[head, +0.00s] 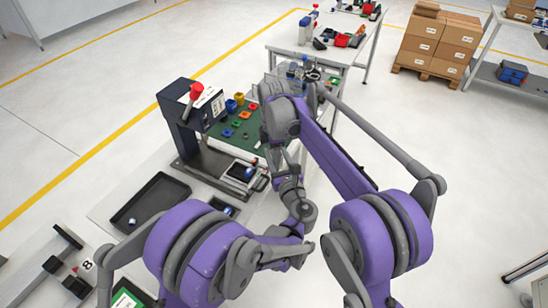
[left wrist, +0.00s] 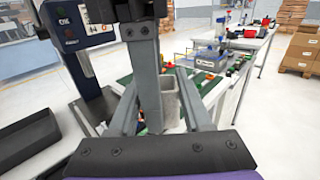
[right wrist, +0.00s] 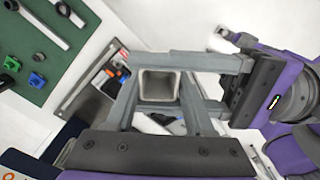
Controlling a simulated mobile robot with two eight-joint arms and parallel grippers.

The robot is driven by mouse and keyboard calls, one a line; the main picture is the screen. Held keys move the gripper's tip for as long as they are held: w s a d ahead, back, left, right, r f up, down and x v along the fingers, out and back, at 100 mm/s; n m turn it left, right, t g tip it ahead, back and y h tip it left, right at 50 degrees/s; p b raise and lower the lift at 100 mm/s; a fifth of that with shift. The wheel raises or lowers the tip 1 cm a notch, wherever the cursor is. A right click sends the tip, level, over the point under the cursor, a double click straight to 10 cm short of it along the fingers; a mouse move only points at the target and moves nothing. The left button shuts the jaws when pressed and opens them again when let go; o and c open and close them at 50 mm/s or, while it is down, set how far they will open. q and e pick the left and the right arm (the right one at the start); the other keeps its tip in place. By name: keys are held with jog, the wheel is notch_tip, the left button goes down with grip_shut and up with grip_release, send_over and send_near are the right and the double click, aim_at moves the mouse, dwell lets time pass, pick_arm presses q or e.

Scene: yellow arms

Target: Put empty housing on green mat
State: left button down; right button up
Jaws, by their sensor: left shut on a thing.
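The empty housing is a grey, square, hollow tube. Its open top faces the right wrist view (right wrist: 159,82), and its side shows in the left wrist view (left wrist: 173,104). My left gripper (left wrist: 162,88) is shut on it. My right gripper (right wrist: 160,90) has its fingers close along two other sides of the same housing; whether they press on it is unclear. The green mat (head: 214,131) lies on the bench left of my grippers in the head view; part also shows in the right wrist view (right wrist: 35,55). In the head view my arms hide the housing.
A dark press with a red handle (head: 192,92) stands at the mat's left edge. Small coloured parts (head: 236,124) sit on the mat. Another table (head: 290,42) stands behind.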

pick_arm(q)
jog(key=shift+w, duration=0.1)
pick_arm(e)
jog(key=shift+s, duration=0.15)
grip_shut()
pick_arm(q)
jog(key=shift+c, duration=1.2)
grip_release()
